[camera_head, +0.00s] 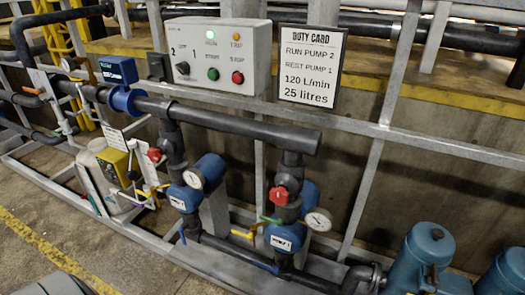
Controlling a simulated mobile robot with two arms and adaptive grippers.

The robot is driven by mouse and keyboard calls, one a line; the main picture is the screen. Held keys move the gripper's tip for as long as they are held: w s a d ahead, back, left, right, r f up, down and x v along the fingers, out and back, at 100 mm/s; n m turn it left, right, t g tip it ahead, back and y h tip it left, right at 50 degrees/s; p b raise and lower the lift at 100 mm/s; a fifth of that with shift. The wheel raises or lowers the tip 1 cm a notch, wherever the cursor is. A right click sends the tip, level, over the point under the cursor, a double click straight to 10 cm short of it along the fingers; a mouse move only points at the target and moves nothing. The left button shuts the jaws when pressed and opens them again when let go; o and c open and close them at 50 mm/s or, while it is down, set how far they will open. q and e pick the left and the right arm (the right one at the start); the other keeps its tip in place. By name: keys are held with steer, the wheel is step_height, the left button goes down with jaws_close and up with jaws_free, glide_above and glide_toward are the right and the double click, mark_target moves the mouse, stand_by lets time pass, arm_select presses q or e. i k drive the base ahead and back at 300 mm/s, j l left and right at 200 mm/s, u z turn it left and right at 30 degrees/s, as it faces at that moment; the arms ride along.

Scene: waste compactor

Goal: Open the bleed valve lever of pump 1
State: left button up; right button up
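Two blue pumps stand on the pipe frame, a left pump (208,168) and a right pump (309,194), each with a round white gauge. Their white labels are too small to read, so I cannot tell which is pump 1. A yellow lever (160,188) sticks out left of the left pump. Another yellow lever (243,234) and a green handle (270,220) sit left of the right pump's lower body. I cannot tell which is the bleed valve lever, or their exact settings. Neither of my grippers is in view.
A control box (217,55) has a lit green lamp, a selector and green and red buttons. A duty card (311,64) reads run pump 2, rest pump 1. Red handles (281,195) sit on the risers. A pale tank (102,175) stands left. Floor in front is mostly clear.

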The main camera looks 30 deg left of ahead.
mark_target(248, 237)
steer(key=u, duration=1.25)
